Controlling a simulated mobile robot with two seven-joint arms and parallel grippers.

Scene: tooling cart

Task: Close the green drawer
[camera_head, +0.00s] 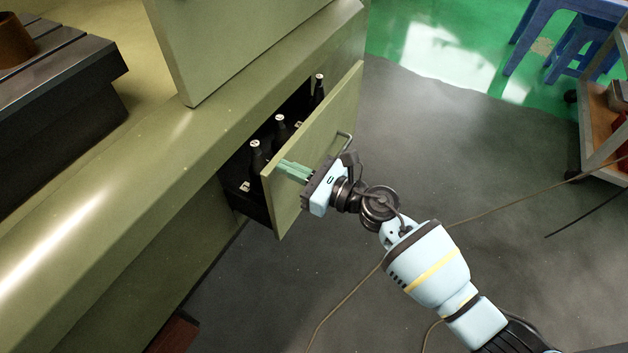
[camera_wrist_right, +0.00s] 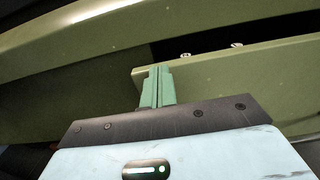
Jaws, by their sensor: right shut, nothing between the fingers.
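The green drawer (camera_head: 340,108) is pulled out of the olive-green cabinet (camera_head: 190,150), and several dark tool holders (camera_head: 280,130) stand inside it. Its front panel carries a thin metal handle (camera_head: 343,146). My right gripper (camera_head: 284,167) is shut and empty, with its green fingers at the panel's outer face, left of the handle. In the right wrist view the shut fingers (camera_wrist_right: 158,86) overlap the left end of the drawer front (camera_wrist_right: 230,80). I cannot tell whether they touch it. My left gripper is not in view.
A dark slotted block (camera_head: 70,75) with a brown cylinder sits on the cabinet at upper left. A blue stool (camera_head: 570,30) and a wooden-shelved cart (camera_head: 600,120) stand at upper right. Thin cables cross the grey floor (camera_head: 440,130), which is otherwise largely clear.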

